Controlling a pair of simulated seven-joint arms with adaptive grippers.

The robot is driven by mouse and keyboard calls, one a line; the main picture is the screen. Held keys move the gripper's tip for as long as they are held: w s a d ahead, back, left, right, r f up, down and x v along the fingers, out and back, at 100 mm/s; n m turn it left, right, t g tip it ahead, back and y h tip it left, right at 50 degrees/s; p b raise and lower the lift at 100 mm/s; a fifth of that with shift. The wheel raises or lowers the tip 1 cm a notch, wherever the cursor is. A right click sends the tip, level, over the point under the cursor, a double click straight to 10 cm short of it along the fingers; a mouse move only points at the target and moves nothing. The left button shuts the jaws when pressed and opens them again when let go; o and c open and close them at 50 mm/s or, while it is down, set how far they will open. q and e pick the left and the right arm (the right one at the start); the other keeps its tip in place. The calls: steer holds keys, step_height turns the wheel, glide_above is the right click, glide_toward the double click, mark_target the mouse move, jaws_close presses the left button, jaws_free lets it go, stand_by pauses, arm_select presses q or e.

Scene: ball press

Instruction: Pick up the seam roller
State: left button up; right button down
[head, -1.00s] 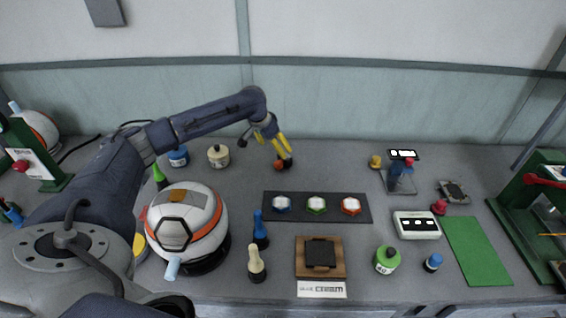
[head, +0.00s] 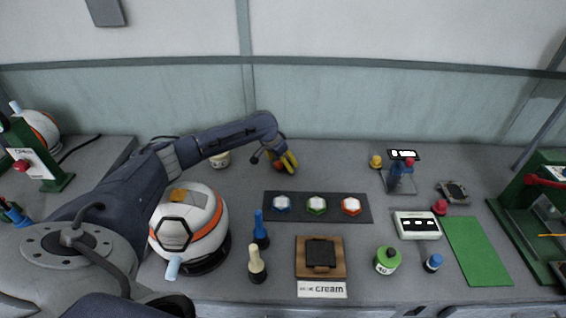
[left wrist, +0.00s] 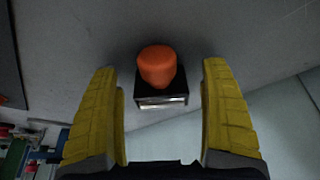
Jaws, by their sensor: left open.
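The seam roller shows in the left wrist view as an orange knob (left wrist: 157,62) with a black frame and a shiny metal strip. It stands on the grey table. My left gripper (left wrist: 160,74) is open, with one yellow finger on each side of the roller and a gap on both sides. In the head view, my left gripper (head: 288,166) is low at the back of the table, left of centre. A bit of red-orange (head: 279,153) shows by the fingers; most of the roller is hidden there. My right gripper is not in view.
A dark strip (head: 330,217) with blue, green and red knobs lies in front of the gripper. A cream pot (head: 220,160) stands left of it, partly behind my arm. A white and orange dome (head: 190,222) is near my forearm.

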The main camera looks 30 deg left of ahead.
arm_select(q)
steer(key=shift+w+f, duration=0.15)
steer(key=shift+f, duration=0.2)
steer(key=shift+c, duration=0.3)
steer(key=c, duration=1.5)
